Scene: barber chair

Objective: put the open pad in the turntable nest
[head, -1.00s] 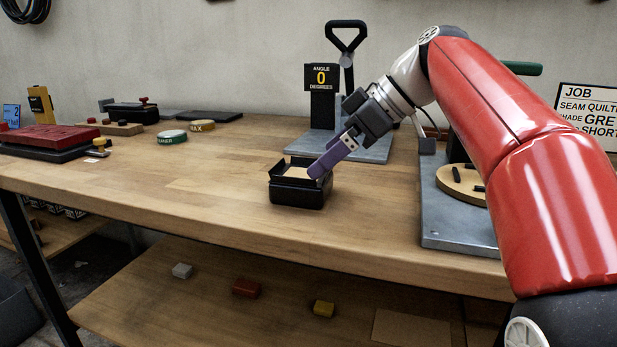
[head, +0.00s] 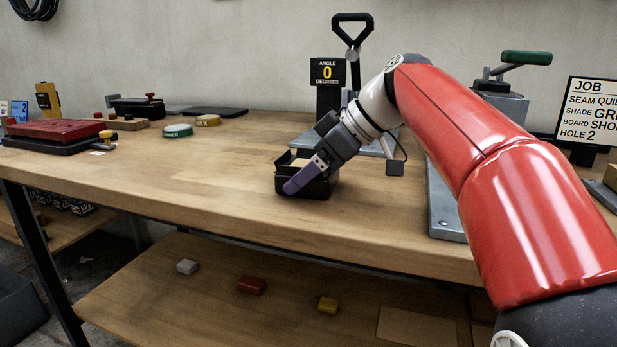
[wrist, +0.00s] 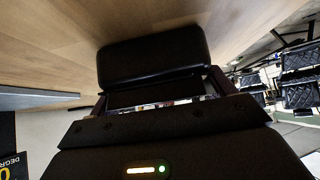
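The open pad (head: 318,187) is a small black box with a tan inside, on the bench near its front edge. My gripper (head: 297,186) is down at it, with a purple finger across its near side. In the wrist view the black pad (wrist: 155,55) lies between the two spread fingers (wrist: 158,92). Whether both fingers press on it is not clear. The turntable's grey base plate (head: 440,205) shows at the right. My arm hides its round wooden top and the nest.
A stand with an angle sign (head: 327,72) reading 0 degrees is behind the pad. A job sign (head: 590,108) stands at the right. A red tray (head: 55,130) and two round tins (head: 178,130) are at the left. The bench between tins and pad is clear.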

